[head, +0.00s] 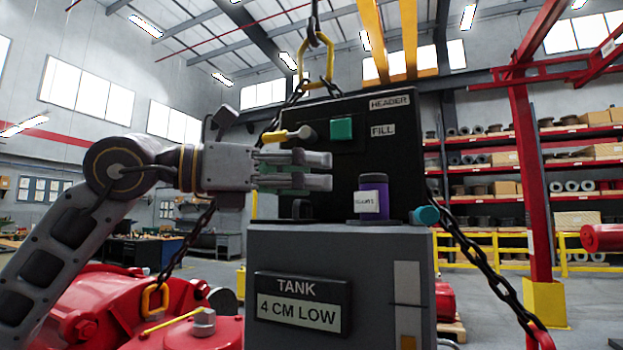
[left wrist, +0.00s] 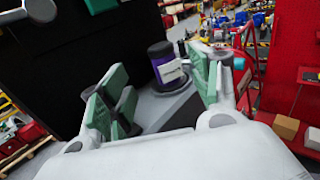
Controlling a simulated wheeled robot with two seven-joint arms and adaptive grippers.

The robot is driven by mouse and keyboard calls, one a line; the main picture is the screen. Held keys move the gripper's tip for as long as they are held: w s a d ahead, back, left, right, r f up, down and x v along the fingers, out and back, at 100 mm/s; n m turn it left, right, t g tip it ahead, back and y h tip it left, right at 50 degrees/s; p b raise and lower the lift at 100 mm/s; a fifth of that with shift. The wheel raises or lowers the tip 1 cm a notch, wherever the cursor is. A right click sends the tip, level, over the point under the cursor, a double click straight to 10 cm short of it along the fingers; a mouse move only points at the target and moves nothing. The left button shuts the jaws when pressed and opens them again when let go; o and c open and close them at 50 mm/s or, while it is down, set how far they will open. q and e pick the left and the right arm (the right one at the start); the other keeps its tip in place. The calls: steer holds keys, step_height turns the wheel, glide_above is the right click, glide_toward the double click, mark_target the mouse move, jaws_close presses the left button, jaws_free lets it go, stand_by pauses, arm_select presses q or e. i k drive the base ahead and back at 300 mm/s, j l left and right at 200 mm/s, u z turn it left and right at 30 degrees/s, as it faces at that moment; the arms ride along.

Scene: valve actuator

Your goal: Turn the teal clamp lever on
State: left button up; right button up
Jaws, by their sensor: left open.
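My left gripper (head: 325,170) comes in from the left in the head view. It is open, with its fingers in front of the black panel (head: 400,150). In the left wrist view its green-padded fingers (left wrist: 160,95) are spread, with nothing between the pads. A teal round piece (head: 426,215) sits at the right of the grey cabinet's top; I cannot tell whether it is the clamp lever. A teal square block (head: 341,128) is on the panel. A purple labelled canister (head: 371,197) stands upright beyond the fingertips; it also shows in the left wrist view (left wrist: 164,66).
A yellow-tipped handle (head: 275,136) projects near the panel's left side, just above my gripper. The grey cabinet (head: 385,255) carries a tank sign reading "4 CM LOW" (head: 301,304). A chain (head: 480,260) slants down at the right. Red machinery (head: 90,300) is at lower left.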

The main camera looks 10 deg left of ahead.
mark_target(428, 215)
steer(key=k, duration=1.5)
